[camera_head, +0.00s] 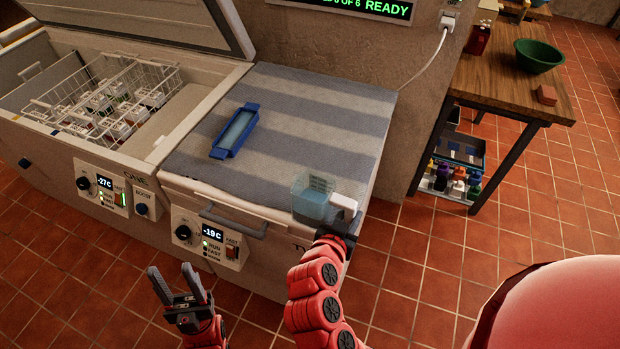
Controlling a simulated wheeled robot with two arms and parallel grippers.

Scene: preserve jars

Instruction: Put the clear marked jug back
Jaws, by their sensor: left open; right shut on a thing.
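The clear marked jug (311,203) is at the front right corner of the striped cloth on the closed freezer lid. It holds bluish liquid and has a white handle (343,205) on its right side. My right gripper (339,232) is shut on the jug at the handle side; its fingers are mostly hidden behind the wrist. I cannot tell whether the jug touches the cloth or is slightly above it. My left gripper (178,287) is open and empty, low in front of the freezer and apart from everything.
A blue tray (235,131) with pale blue contents lies on the striped cloth (310,110). The open freezer at left holds wire baskets (105,95). A wooden table (510,75) with a green bowl (539,55) stands at the right.

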